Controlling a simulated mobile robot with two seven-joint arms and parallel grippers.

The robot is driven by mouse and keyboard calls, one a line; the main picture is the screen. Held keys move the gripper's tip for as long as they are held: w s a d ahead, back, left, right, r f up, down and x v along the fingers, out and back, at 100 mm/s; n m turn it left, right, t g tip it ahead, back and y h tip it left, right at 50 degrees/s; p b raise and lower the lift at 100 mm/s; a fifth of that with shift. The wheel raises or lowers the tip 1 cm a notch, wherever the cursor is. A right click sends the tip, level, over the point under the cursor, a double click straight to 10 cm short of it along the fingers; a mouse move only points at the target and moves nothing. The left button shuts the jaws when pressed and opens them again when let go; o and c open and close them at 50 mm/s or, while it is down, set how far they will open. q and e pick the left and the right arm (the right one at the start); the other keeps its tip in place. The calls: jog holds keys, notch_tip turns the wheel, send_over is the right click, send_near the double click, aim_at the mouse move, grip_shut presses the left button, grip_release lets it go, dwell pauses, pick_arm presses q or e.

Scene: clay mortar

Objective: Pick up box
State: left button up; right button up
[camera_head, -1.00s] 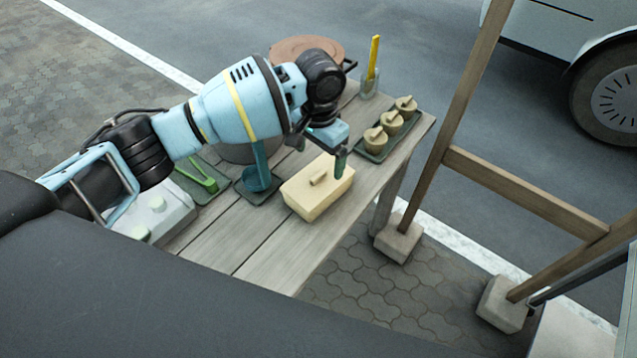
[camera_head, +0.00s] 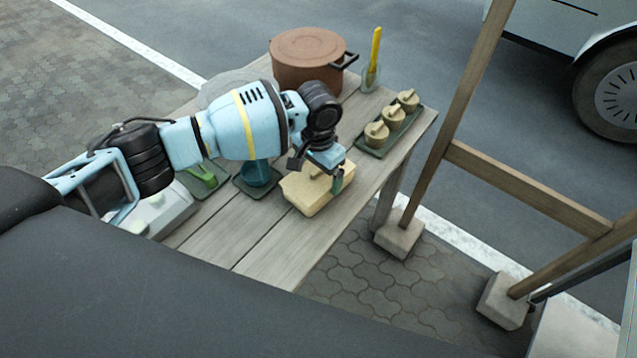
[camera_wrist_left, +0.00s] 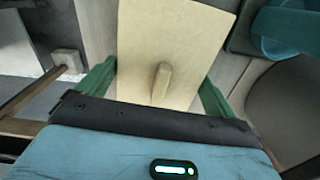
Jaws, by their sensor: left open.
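The box (camera_head: 308,198) is cream-coloured with a small raised handle on its lid. It sits near the right edge of the wooden table in the head view. In the left wrist view the box (camera_wrist_left: 172,38) lies between the two green fingers, its handle pointing toward the palm. My left gripper (camera_head: 318,180) is open, pointing down over the box, with one finger on each side. The arm hides part of the lid in the head view. I cannot tell whether the fingers touch the box. My right gripper is in no view.
A tray with several lidded pots (camera_head: 390,125) stands beyond the box. A brown pot (camera_head: 306,62) and a jar with a yellow stick (camera_head: 372,68) stand at the back. A teal item (camera_head: 256,176) is left of the box. The front table planks (camera_head: 262,250) are clear.

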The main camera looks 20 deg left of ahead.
pick_arm(q)
jog(key=c, duration=0.6)
jog(key=shift+c, duration=0.3)
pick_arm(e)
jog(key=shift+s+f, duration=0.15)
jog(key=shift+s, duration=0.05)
pick_arm(q)
jog(key=shift+r, duration=0.15)
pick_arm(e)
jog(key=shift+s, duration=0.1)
pick_arm(q)
jog(key=shift+r, duration=0.5)
notch_tip(320, 180, up, 2)
jog(key=shift+r, duration=0.15)
jog(key=s+d+p, duration=0.1)
jog(key=s+d, duration=0.2)
jog(key=s, duration=0.4)
jog(key=s+d+r+p, duration=0.1)
jog(key=s+d, duration=0.2)
jog(key=s, duration=0.4)
jog(key=shift+s+d+r, duration=0.2)
jog(key=shift+d+r, duration=0.1)
jog(key=shift+d, duration=0.1)
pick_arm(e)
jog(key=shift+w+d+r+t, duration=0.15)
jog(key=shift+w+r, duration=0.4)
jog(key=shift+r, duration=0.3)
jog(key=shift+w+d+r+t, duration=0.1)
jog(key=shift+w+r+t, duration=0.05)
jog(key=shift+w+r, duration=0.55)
